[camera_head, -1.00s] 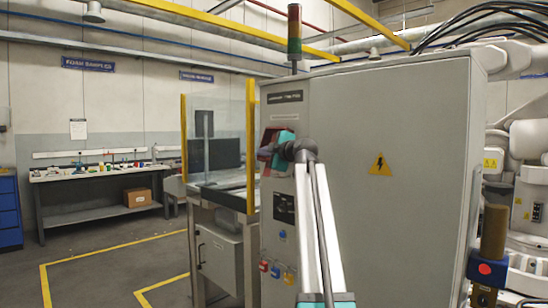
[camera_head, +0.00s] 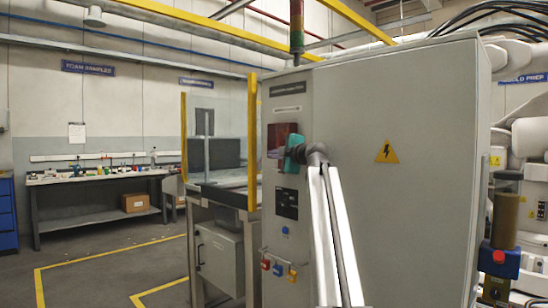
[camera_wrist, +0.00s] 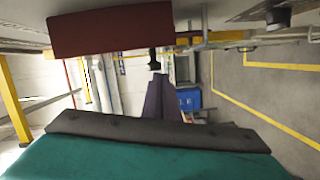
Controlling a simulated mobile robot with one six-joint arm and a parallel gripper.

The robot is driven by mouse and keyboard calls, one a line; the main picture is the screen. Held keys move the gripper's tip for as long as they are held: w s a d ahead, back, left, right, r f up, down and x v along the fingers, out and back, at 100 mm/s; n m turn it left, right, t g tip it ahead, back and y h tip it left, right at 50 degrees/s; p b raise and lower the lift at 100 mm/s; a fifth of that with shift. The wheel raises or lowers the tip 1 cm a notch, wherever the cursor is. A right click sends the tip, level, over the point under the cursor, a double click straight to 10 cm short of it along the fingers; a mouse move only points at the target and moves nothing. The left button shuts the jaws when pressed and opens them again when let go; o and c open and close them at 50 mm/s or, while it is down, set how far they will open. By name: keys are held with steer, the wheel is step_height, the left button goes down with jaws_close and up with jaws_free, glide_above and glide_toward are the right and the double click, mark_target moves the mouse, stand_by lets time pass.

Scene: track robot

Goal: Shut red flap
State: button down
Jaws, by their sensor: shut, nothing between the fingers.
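The red flap (camera_head: 281,136) is a dark red square on the narrow grey front of the control cabinet. In the wrist view the red flap (camera_wrist: 125,30) is a broad red plate at the upper left, along the grey cabinet surface. My gripper (camera_head: 278,156) is by the flap's lower right, and its teal body covers part of the flap. In the wrist view my gripper's dark fingers (camera_wrist: 160,90) are together and empty, below the flap's right end. Contact with the flap cannot be told.
Below the flap are a black panel (camera_head: 287,203) and several coloured padlocks (camera_head: 278,268). A clear guard with yellow posts (camera_head: 252,140) stands left of the cabinet (camera_head: 400,190). A workbench (camera_head: 95,180) is at the far left, with open floor before it.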

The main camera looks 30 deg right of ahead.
steer(key=shift+d+f, duration=0.15)
steer(key=shift+d, duration=0.1)
stand_by(0.3)
steer(key=s+a+p, duration=0.1)
steer(key=s+a, duration=0.3)
steer(key=s, duration=0.7)
steer(key=shift+a, duration=0.3)
stand_by(0.6)
steer(key=shift+p, duration=0.3)
